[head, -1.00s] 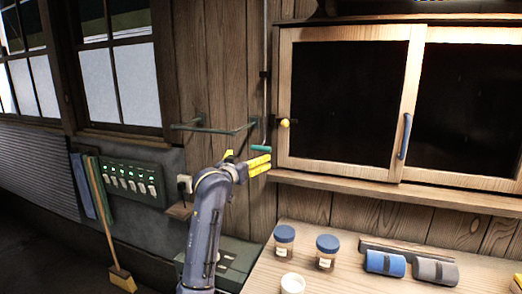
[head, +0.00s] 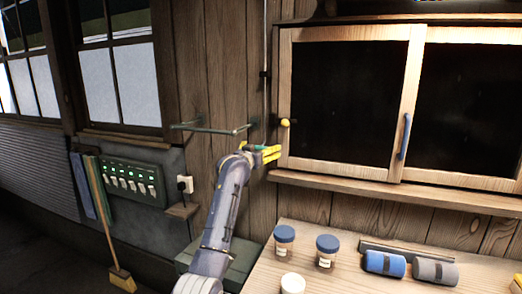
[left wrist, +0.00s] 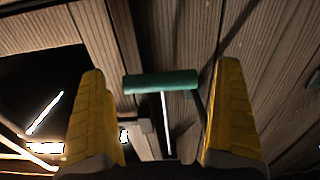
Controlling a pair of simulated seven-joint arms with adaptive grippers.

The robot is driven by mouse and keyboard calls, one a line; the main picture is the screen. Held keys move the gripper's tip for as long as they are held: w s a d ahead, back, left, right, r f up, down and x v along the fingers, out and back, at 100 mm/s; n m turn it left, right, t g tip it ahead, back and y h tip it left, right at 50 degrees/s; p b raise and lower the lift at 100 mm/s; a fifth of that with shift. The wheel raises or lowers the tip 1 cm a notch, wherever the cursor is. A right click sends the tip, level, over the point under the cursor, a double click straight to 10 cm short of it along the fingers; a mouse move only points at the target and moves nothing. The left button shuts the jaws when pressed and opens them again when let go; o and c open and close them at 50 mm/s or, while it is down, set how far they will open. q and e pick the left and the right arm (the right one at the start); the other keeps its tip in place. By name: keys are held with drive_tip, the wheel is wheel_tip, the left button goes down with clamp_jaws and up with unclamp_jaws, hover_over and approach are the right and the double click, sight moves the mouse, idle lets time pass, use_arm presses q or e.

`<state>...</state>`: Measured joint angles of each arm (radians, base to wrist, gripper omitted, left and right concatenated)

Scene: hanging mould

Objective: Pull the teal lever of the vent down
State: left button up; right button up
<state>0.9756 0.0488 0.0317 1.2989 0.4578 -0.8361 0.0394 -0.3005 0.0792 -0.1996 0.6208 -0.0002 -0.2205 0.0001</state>
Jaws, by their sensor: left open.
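The teal lever (left wrist: 161,82) of the vent is a short horizontal bar on a thin rod. In the left wrist view it lies between the two yellow fingers of my left gripper, with a gap on each side. In the head view my left gripper (head: 271,153) is at the lever's height by the wooden wall, and its fingers hide most of the bar. The gripper is open and holds nothing. The thin vertical rod (head: 265,95) runs up the wall above it. My right gripper is not in view.
A cabinet with a yellow knob (head: 285,122) stands close right of the gripper. A green wall bracket (head: 210,128) is just left. Below are a bench with two blue-lidded jars (head: 284,240) and a blue roll (head: 384,263). A switch panel (head: 133,182) is at left.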

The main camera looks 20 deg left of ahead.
use_arm(q)
drive_tip(key=shift+w, duration=0.25)
drive_tip(key=shift+c, duration=0.6)
